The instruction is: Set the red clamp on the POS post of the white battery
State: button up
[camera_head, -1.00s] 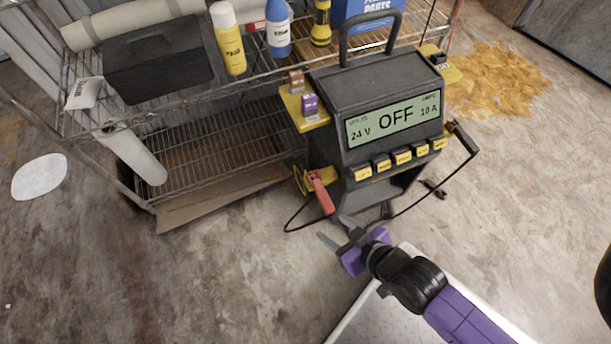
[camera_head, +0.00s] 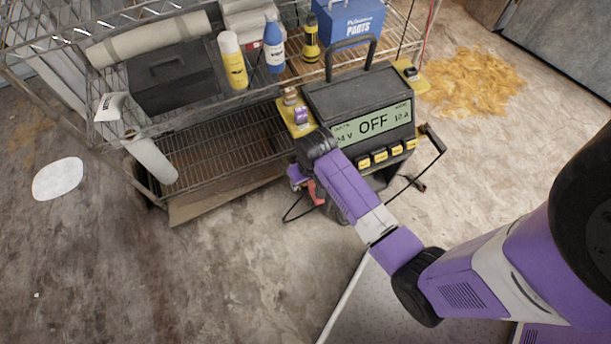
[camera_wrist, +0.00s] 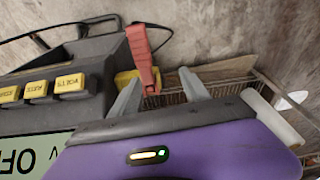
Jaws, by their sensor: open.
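The red clamp (camera_wrist: 142,55) hangs by a yellow holder on the side of the charger (camera_wrist: 60,85). In the head view only a small red part of the clamp (camera_head: 317,193) shows past my arm. My gripper (camera_wrist: 161,77) is open, with its two grey fingers pointing toward the clamp. The clamp's lower end lies close to the left finger, between the fingers in the picture; I cannot tell whether they touch. In the head view my arm hides most of the gripper. The white battery and its POS post are not in view.
The charger (camera_head: 355,95) reads OFF, 24 V. A wire shelf (camera_head: 225,145) behind it holds a yellow-and-white bottle (camera_head: 233,62), a blue bottle (camera_head: 273,45) and a blue parts box (camera_head: 350,18). A black cable loops near the floor. The floor at left is mostly clear.

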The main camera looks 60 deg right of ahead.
aim_at(311, 183)
jog(key=d+r, duration=0.1)
jog(key=w+d+r+g, duration=0.1)
jog(key=w+d+r+m+g+y, duration=0.1)
jog(key=d, duration=0.1)
jog(key=shift+r, duration=0.25)
jog(key=shift+s+f+b, duration=0.15)
jog(key=shift+f+b, duration=0.7)
jog(key=shift+f, duration=3)
jog(key=shift+c, duration=0.2)
grip_shut()
